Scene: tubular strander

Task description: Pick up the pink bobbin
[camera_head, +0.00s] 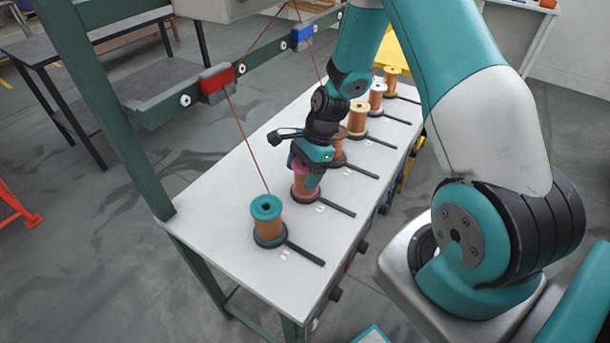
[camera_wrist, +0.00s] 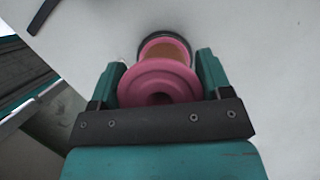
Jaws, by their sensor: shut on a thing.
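The pink bobbin (camera_head: 305,187) stands upright on its dark round base on the white table, second from the near end of the row. My gripper (camera_head: 309,165) is above it with its fingers around its upper part, hiding much of its top. In the wrist view the pink bobbin (camera_wrist: 160,84) lies between the two teal fingers of my gripper (camera_wrist: 160,80), its copper-coloured winding and lower pink flange showing beyond the top flange. The gripper is shut on the bobbin. The bobbin appears still seated at its base.
A teal-topped bobbin (camera_head: 267,218) stands nearer on the white table (camera_head: 225,190). Several other bobbins, including a pale yellow-topped one (camera_head: 357,118), stand farther along. A green frame post (camera_head: 105,105) and rail with a red block (camera_head: 217,82) and blue block (camera_head: 302,37) rise beside the table.

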